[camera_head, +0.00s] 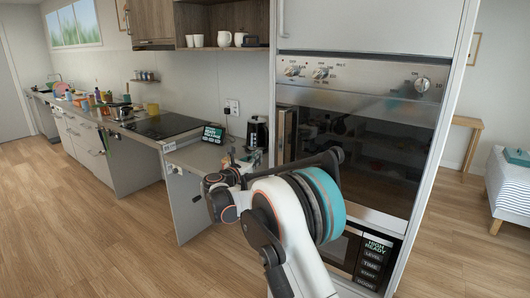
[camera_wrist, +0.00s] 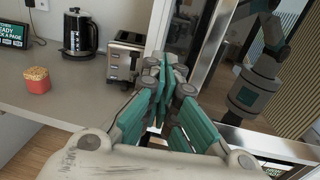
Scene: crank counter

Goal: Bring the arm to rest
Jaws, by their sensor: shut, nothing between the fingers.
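My gripper (camera_wrist: 165,85) is in the middle of the wrist view, with its teal-lined fingers drawn together and nothing between them. It is held in front of the counter's right end, next to the tall oven unit.
The oven (camera_head: 355,140) stands close to my arm. The wooden floor (camera_head: 130,235) at left is clear.

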